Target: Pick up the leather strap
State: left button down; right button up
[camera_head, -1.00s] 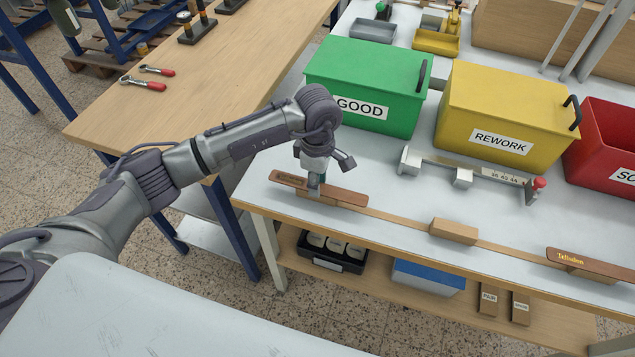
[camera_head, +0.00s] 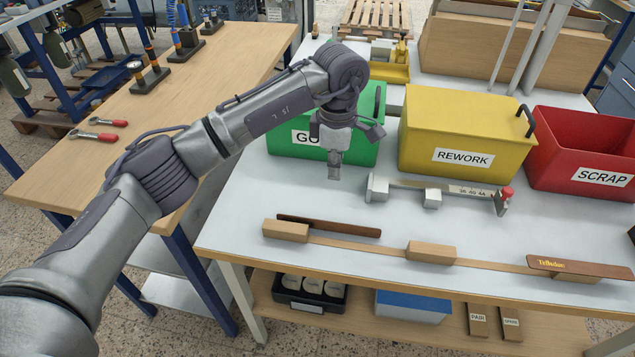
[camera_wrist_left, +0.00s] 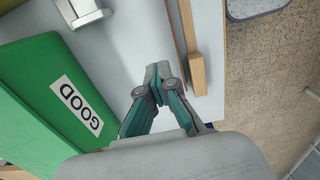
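A dark brown leather strap (camera_head: 328,226) lies on the bench just behind the left wooden block (camera_head: 286,231), running past it to the right. In the left wrist view the strap (camera_wrist_left: 178,45) is a thin brown strip beside the block (camera_wrist_left: 197,75). A second brown strap (camera_head: 580,267), with gold lettering, rests on a block at the right. My left gripper (camera_head: 335,172) points down above the bench, behind the first strap and in front of the green bin. Its fingertips (camera_wrist_left: 155,78) meet with nothing between them. My right gripper is out of view.
Green GOOD (camera_head: 356,125), yellow REWORK (camera_head: 460,135) and red SCRAP (camera_head: 585,150) bins stand behind. A metal gauge (camera_head: 432,192) with a red knob lies in front of them. Another block (camera_head: 431,252) sits mid-rail. The bench between strap and bins is mostly clear.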

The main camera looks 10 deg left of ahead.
pick_arm(q)
jog(key=shift+w+d+r, duration=0.1)
jog(key=shift+d, duration=0.1)
jog(key=shift+c, duration=1.9)
grip_release()
jog(key=shift+r, duration=0.1)
